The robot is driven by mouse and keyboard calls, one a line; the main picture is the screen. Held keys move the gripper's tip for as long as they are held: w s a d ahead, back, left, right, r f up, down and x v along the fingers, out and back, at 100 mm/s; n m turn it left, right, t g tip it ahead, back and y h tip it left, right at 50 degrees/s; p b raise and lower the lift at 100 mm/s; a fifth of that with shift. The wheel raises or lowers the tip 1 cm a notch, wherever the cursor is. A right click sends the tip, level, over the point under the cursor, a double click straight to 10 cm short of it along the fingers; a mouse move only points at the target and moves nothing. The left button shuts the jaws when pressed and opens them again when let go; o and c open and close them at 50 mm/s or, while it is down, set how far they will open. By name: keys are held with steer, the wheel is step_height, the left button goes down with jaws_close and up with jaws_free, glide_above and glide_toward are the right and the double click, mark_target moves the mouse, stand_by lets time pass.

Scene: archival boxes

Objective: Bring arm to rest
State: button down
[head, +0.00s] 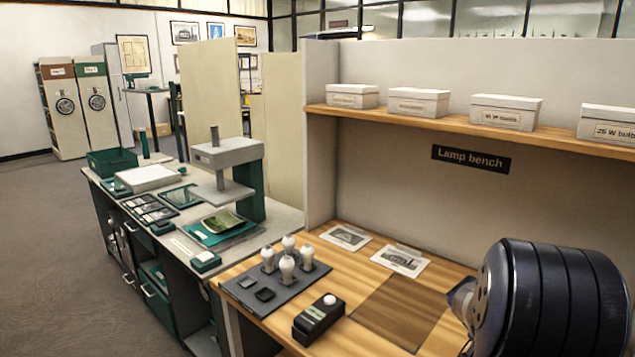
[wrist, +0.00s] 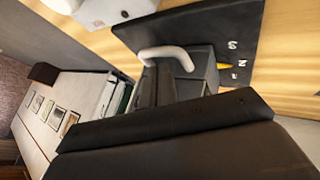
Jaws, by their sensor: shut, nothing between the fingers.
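My arm's thick black ribbed link fills the lower right of the head view, in front of the lamp bench (head: 375,290). The fingertips are not clear in that view. In the wrist view my gripper (wrist: 165,125) shows as dark, broad shapes across the bottom. It is shut and holds nothing. The wrist view is tilted; beyond the gripper are a dark panel with small white marks (wrist: 225,45) and a pale curved bar (wrist: 165,55) on a grey block, close to wood. I cannot tell how far they are from the fingers.
A dark mat (head: 243,291) with several white bulbs and a black box with a white button (head: 318,318) stand on the bench. Several lidded boxes line the shelf (head: 455,120). A grey press (head: 228,160) stands on the left counter. Floor at left is clear.

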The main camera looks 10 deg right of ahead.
steer(key=shift+p+x, duration=0.35)
steer(key=shift+x, duration=0.8)
steer(key=shift+w+a+r+m+g+p, duration=0.25)
steer(key=shift+w+m+g+p, duration=0.2)
steer(key=shift+m+p, duration=0.15)
steer(key=shift+f, duration=0.15)
steer(key=shift+m, duration=0.3)
steer(key=shift+f, duration=0.15)
